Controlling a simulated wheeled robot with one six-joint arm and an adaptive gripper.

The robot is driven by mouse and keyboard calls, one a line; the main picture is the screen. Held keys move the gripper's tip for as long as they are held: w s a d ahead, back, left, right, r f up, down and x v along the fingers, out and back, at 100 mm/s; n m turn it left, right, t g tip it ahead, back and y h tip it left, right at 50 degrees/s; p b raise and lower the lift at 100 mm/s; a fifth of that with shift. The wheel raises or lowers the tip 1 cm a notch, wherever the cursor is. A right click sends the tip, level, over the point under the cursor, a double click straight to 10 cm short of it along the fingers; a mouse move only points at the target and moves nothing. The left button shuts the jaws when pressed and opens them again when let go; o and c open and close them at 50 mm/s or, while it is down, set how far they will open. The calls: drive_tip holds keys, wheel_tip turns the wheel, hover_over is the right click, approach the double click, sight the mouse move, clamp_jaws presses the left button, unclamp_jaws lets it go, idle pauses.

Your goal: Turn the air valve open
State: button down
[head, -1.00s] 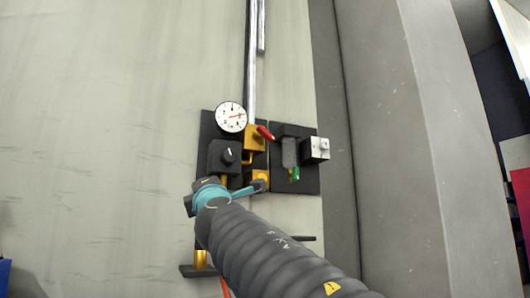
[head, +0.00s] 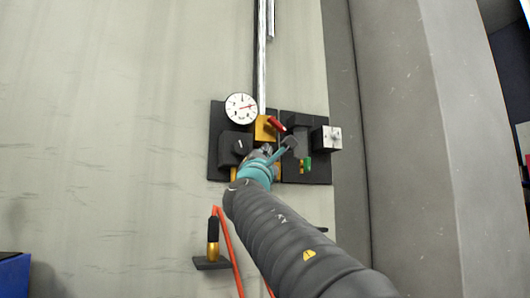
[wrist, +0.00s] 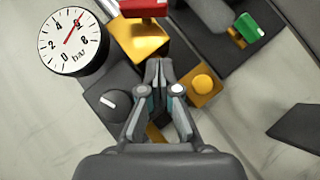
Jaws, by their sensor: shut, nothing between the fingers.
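A red lever (head: 276,123) sits on a brass valve block (head: 264,131) below a vertical metal pipe. The lever is tilted, its right end lower in the head view. In the wrist view the red lever (wrist: 143,7) is at the top edge, partly cut off, above the brass block (wrist: 140,40). My gripper (wrist: 158,68) is shut and empty, its fingertips just below the brass block in that view. Whether they touch it I cannot tell. In the head view my gripper (head: 288,146) is below the red lever, partly hiding the panel's lower middle. No label names the air valve.
A round gauge (head: 241,108) and a black box with a marked knob (head: 238,146) are to the left. A green handle (head: 307,163) and a pale box (head: 328,139) are to the right. An orange hose (head: 229,245) hangs below, near a brass fitting (head: 213,250).

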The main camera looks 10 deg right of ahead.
sight(275, 138)
drive_tip(key=r, duration=0.1)
drive_tip(key=w+d+r+p, duration=0.2)
drive_tip(key=shift+r, duration=0.2)
drive_tip(key=shift+w+d+r, duration=0.15)
drive_tip(key=shift+d+r, duration=0.25)
drive_tip(key=shift+d+r+p, duration=0.1)
drive_tip(key=shift+r+p, duration=0.05)
drive_tip(key=shift+p, duration=0.15)
